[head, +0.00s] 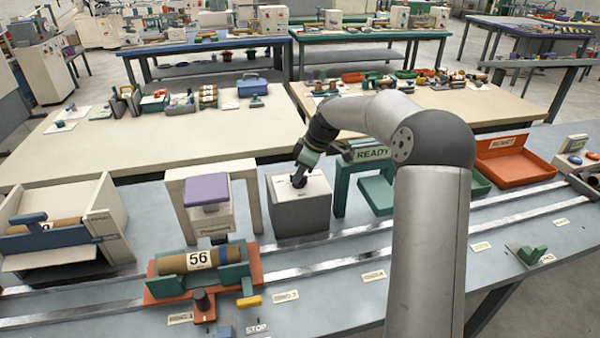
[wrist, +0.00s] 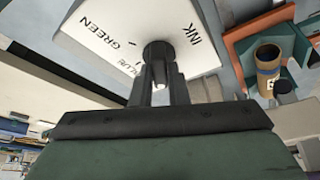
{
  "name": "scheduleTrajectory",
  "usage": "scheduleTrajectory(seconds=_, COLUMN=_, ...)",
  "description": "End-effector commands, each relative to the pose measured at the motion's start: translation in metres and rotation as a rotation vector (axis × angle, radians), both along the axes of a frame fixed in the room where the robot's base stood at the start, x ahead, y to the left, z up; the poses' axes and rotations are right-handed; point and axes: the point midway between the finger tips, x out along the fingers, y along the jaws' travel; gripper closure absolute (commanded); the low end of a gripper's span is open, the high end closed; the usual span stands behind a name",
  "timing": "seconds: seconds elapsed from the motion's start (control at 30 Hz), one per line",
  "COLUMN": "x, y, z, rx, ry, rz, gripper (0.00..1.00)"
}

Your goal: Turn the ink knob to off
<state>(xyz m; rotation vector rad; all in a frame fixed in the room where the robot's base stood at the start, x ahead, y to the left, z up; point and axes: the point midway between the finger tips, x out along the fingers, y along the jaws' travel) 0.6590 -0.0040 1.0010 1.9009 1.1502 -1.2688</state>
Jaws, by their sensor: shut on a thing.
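The ink knob (wrist: 158,48) is a small dark round knob on the white top of a grey box (head: 302,218), which stands at the middle of the blue-grey bench. In the wrist view the white panel (wrist: 95,28) reads INK on the right and GREEN and BLUE on the left. A short dark mark lies left of the knob. I cannot tell which setting the knob points to, and no off label is readable. My gripper (head: 299,178) reaches down to the knob from above. Its two fingers (wrist: 160,85) are shut on the knob.
A stand with a purple block (head: 206,189) is left of the box. A green frame with a READY sign (head: 373,153) is close on the right. An orange tray (head: 512,165) lies right.

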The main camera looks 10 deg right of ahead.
Motion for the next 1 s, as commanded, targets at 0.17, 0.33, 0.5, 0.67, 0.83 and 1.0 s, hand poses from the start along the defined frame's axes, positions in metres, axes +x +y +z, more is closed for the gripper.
scheduleTrajectory(seconds=0.17, x=0.0, y=-0.001, z=-0.001, rx=-0.001, ry=0.002, rz=0.015, gripper=1.0)
scheduleTrajectory(seconds=0.33, x=-0.001, y=-0.001, z=-0.001, rx=-0.002, ry=0.002, rz=0.016, gripper=1.0)
scheduleTrajectory(seconds=0.5, x=-0.001, y=-0.001, z=-0.001, rx=-0.002, ry=0.003, rz=0.015, gripper=0.77)
scheduleTrajectory(seconds=0.67, x=0.0, y=0.0, z=-0.001, rx=-0.002, ry=0.001, rz=0.014, gripper=0.64)
scheduleTrajectory(seconds=0.83, x=0.0, y=-0.001, z=0.0, rx=-0.001, ry=0.0, rz=0.013, gripper=0.64)
scheduleTrajectory(seconds=1.0, x=-0.002, y=-0.006, z=0.012, rx=-0.002, ry=-0.001, rz=0.011, gripper=0.64)
